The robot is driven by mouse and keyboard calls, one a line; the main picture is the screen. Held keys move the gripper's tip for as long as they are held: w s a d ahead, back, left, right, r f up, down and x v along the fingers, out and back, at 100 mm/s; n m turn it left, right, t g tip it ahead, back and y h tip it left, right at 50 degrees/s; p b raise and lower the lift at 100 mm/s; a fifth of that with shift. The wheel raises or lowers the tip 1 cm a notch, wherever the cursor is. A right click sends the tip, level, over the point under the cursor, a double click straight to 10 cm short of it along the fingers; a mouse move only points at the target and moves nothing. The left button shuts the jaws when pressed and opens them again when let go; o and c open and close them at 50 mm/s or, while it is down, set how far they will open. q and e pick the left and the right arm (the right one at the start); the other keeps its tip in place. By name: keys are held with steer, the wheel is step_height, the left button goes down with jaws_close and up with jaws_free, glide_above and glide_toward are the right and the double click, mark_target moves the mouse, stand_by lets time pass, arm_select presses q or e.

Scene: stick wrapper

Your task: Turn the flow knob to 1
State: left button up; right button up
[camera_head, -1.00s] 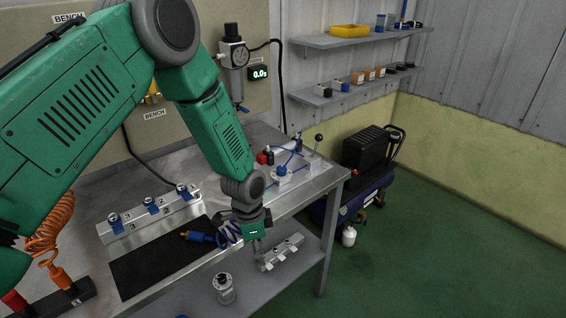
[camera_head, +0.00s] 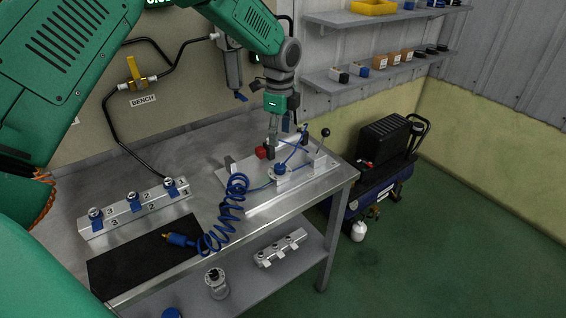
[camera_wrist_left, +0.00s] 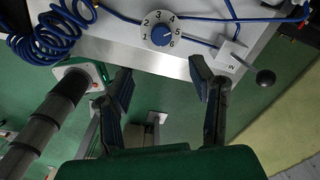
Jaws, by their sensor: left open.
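The flow knob (camera_wrist_left: 161,34) is a blue knob on a round white dial marked 1 to 6. Its light mark seems to point toward 5. In the head view the knob (camera_head: 280,168) sits on the metal plate (camera_head: 238,186) at the bench's right end. My left gripper (camera_head: 272,146) is over that plate, near the knob and apart from it. In the left wrist view my left gripper (camera_wrist_left: 160,68) is open and empty, its fingers spread with the dial ahead between them. My right gripper is not in view.
A lever with a black ball (camera_wrist_left: 264,77) stands beside the dial, near one finger. Blue tubing and a coiled blue hose (camera_head: 225,210) lie close by. A red part (camera_head: 262,153) is by the gripper. A black mat (camera_head: 140,258) and numbered block (camera_head: 135,208) are left.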

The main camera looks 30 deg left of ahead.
mark_target(280, 166)
arm_select(q)
steer(key=f, duration=0.8)
steer(key=f+p, duration=0.1)
steer(key=f, duration=0.2)
steer(key=shift+w+a+f, duration=0.15)
steer(key=shift+a+f, duration=0.25)
steer(key=shift+w+d, duration=0.1)
steer(key=shift+d, duration=0.35)
steer(key=c, duration=0.9)
jaws_close()
steer(key=shift+c, duration=1.1)
jaws_free()
steer(key=shift+a, duration=0.2)
